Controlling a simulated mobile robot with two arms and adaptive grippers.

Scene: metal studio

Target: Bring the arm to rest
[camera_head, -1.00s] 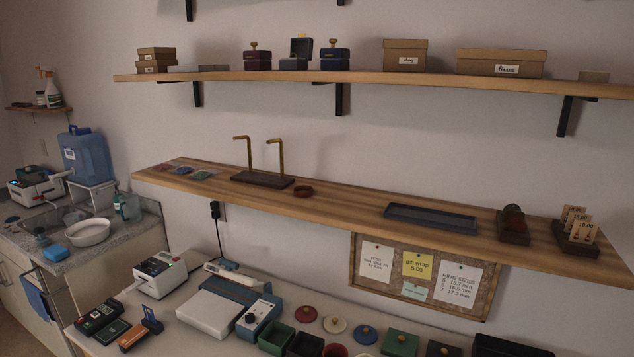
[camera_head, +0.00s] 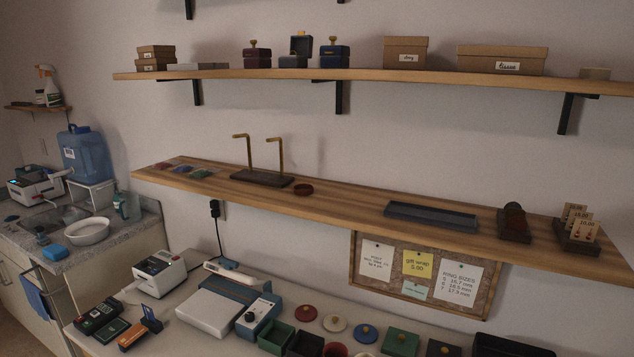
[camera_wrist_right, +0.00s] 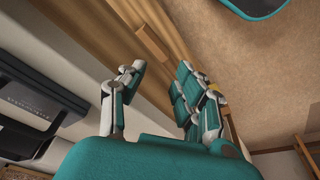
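My right gripper (camera_wrist_right: 160,76) shows in the right wrist view. Neither arm nor gripper shows in the head view, so my left gripper is out of sight. No object is seen touching the right gripper.
In the head view, a long wooden shelf (camera_head: 345,207) with a gold-coloured stand (camera_head: 262,179) and a dark tray (camera_head: 431,217) runs along the wall. Below it, a worktop holds a flat scale (camera_head: 208,314), small boxes and lids. A higher shelf (camera_head: 370,77) carries boxes.

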